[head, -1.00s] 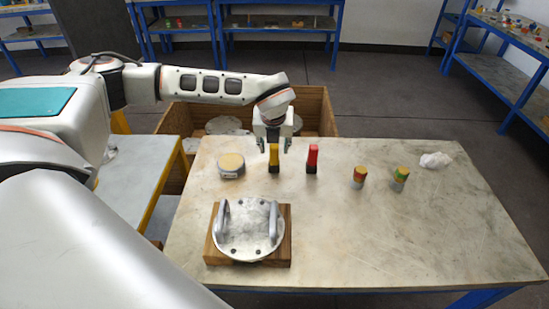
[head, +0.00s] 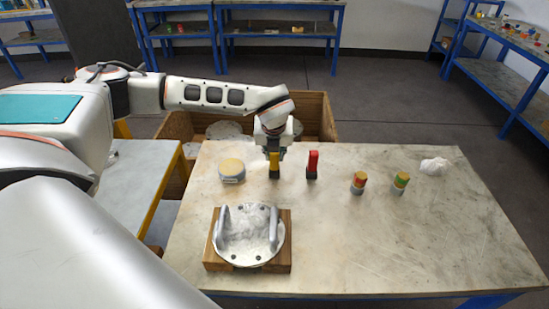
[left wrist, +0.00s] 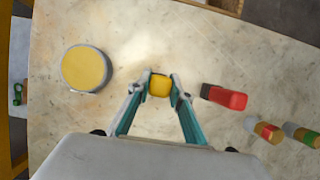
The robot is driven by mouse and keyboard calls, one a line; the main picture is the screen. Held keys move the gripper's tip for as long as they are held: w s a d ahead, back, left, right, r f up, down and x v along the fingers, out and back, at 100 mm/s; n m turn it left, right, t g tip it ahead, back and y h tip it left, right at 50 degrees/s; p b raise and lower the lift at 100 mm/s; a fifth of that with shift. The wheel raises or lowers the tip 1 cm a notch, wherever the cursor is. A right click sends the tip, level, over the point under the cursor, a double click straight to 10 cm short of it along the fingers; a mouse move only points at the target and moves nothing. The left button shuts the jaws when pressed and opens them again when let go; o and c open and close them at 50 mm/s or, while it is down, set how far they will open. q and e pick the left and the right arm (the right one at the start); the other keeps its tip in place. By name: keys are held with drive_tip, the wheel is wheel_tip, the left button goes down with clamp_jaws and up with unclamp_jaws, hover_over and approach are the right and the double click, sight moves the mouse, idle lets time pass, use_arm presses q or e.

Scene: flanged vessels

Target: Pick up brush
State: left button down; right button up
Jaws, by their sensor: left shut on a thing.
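The yellow-handled brush (head: 274,172), with a dark lower end, stands upright on the table near its far edge. My left gripper (head: 274,157) is above it with its fingers shut on the yellow handle. In the left wrist view the yellow top of the brush (left wrist: 160,86) sits between the fingertips of my left gripper (left wrist: 161,84). A similar red-handled piece (head: 312,165) with a black lower end stands apart to the right. It also shows in the left wrist view (left wrist: 227,97). My right gripper is not in view.
A round tin with a yellow top (head: 232,170) stands left of the brush. A flanged metal lid with two handles (head: 250,236) lies on a wooden block in front. Two small banded cylinders (head: 358,183) (head: 400,183) and a white crumpled cloth (head: 433,166) are to the right. The table's front right is clear.

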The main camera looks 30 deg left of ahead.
use_arm(q)
wheel_tip(320, 180, up, 20)
drive_tip(key=shift+b, duration=0.3)
drive_tip(key=shift+f, duration=0.15)
idle(0.4)
